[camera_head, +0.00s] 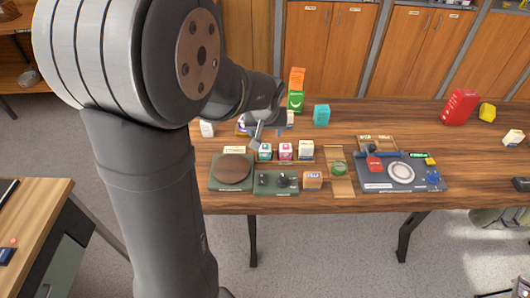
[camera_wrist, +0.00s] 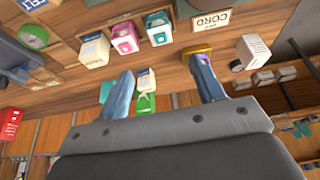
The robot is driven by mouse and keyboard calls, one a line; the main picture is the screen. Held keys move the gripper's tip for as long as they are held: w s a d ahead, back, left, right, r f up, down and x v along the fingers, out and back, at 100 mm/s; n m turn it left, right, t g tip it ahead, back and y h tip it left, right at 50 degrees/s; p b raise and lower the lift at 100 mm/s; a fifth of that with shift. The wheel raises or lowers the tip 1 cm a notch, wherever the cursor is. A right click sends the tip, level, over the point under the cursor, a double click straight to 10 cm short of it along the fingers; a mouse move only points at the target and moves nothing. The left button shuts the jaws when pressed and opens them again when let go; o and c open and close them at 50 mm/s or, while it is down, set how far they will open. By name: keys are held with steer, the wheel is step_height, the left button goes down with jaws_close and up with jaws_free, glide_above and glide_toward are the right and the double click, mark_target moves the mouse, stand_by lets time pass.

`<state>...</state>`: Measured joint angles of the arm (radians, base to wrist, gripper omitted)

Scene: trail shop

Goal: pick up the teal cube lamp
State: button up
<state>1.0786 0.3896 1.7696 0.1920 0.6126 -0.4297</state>
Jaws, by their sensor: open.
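The teal cube lamp (camera_head: 321,115) stands on the wooden table, right of a tall orange and green carton, in the head view. In the wrist view, a teal block that looks like it (camera_wrist: 105,92) shows partly behind the left finger. My gripper (camera_head: 268,128) is above the table, left of the lamp and apart from it. In the wrist view my gripper (camera_wrist: 162,68) has its two fingers spread, with no object held. A small white and blue carton and a green one show beyond the gap between them.
The orange and green carton (camera_head: 296,90) stands close left of the lamp. Several small cartons (camera_head: 285,151) stand in a row in front. A grey tray (camera_head: 405,184) lies at front right.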

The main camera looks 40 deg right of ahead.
mark_target(265, 146)
steer(key=x, duration=1.3)
steer(key=shift+w+d+f, duration=0.15)
steer(key=shift+f, duration=0.05)
steer(key=c, duration=1.1)
steer(key=shift+o, duration=0.2)
steer(key=shift+r, duration=0.1)
